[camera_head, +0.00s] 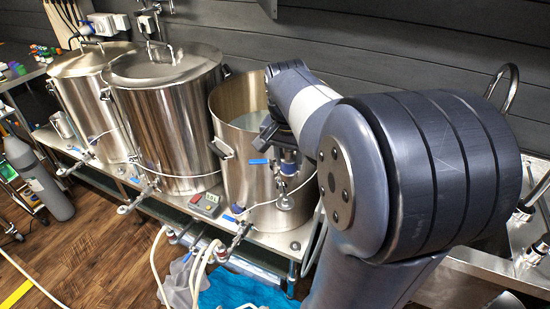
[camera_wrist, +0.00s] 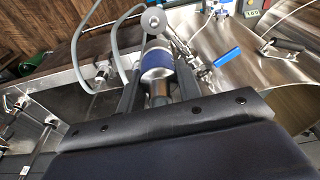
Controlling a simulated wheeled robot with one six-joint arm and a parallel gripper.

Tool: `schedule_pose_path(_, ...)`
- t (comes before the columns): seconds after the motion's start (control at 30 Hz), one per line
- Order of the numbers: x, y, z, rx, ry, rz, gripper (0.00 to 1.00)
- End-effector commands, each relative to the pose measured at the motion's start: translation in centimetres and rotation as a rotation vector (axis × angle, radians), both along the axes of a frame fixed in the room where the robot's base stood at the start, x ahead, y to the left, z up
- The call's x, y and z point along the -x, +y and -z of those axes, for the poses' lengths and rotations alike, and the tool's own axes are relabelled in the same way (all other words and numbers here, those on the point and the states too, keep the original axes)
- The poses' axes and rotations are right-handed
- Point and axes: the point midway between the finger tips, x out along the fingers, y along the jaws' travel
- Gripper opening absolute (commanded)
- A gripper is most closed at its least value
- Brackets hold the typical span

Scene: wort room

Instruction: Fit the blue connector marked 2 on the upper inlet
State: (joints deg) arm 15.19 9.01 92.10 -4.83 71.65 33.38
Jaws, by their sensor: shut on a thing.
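My gripper (camera_wrist: 158,80) is shut on a blue-banded metal connector (camera_wrist: 157,64), with one dark finger on each side of it. In the head view the connector (camera_head: 290,168) hangs below my gripper (camera_head: 282,145), in front of the open right-hand kettle. No number is readable on it. A round metal disc (camera_wrist: 154,22) shows just beyond the connector's far end; whether they touch I cannot tell. A valve with a blue lever (camera_wrist: 227,57) is close to the right of it in the wrist view. I cannot make out for certain which fitting is the upper inlet.
The open kettle (camera_head: 240,185) stands right of two lidded kettles (camera_head: 178,130) on a steel bench. Valves and pale hoses (camera_head: 205,255) crowd the bench front, with a small controller (camera_head: 206,204). A blue cloth (camera_head: 240,290) lies below. Grey hoses (camera_wrist: 77,45) loop left in the wrist view.

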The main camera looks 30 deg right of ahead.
Motion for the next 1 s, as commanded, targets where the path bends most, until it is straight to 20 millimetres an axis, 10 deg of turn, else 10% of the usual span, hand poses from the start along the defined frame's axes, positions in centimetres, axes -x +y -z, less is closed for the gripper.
schedule_pose_path(0.27, 1.0, -0.5, -1.3, 0.000, 0.002, 0.037, 0.07)
schedule_pose_path(1.0, 1.0, -0.5, 5.4, 0.000, 0.001, 0.035, 0.07)
